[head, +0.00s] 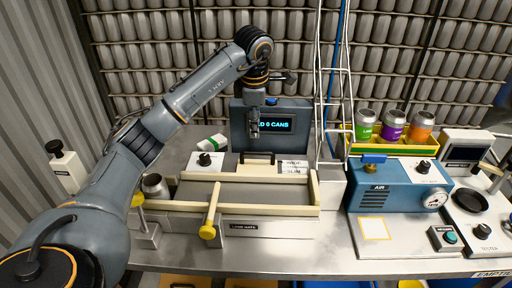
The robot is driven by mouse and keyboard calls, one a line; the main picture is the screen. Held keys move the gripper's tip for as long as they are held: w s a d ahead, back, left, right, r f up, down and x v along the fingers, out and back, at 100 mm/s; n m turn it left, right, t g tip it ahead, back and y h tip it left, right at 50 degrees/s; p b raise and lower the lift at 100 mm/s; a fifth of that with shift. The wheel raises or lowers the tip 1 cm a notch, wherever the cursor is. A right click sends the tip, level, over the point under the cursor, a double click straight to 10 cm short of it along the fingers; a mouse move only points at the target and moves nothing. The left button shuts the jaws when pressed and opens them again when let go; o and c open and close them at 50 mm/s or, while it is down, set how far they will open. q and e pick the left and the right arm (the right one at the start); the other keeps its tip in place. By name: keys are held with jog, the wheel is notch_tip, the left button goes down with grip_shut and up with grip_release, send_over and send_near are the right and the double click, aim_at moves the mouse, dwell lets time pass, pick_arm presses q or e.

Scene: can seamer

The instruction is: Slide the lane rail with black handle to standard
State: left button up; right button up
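The lane rail (228,178) is a long cream bar along the back of the grey lane (270,193). Its black handle (258,157) stands up behind the middle of the bar. A white label plate (293,167) with small lines of text lies right of the handle; I cannot read which line is standard. My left gripper (254,136) points down in front of the display box, above and a little behind the handle as seen here, apparently apart from it. Its fingers appear narrow and edge-on, so their opening is unclear. My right gripper is not in view.
A display box (235,130) reading "0 CANS" stands behind the lane. A yellow-ended cream bar (212,205) crosses the lane front. An open can (155,186) stands left. A blue air unit (385,190) and a yellow bin of cans (400,147) stand right. A knob box (205,162) sits left of the handle.

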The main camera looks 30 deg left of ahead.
aim_at(255, 152)
pick_arm(q)
jog(key=f, duration=0.3)
jog(key=w+f+p, duration=0.1)
jog(key=f, duration=0.2)
jog(key=a+f, duration=0.1)
jog(key=f, duration=0.3)
jog(key=shift+w+p, duration=0.35)
jog(key=shift+w, duration=0.05)
grip_shut()
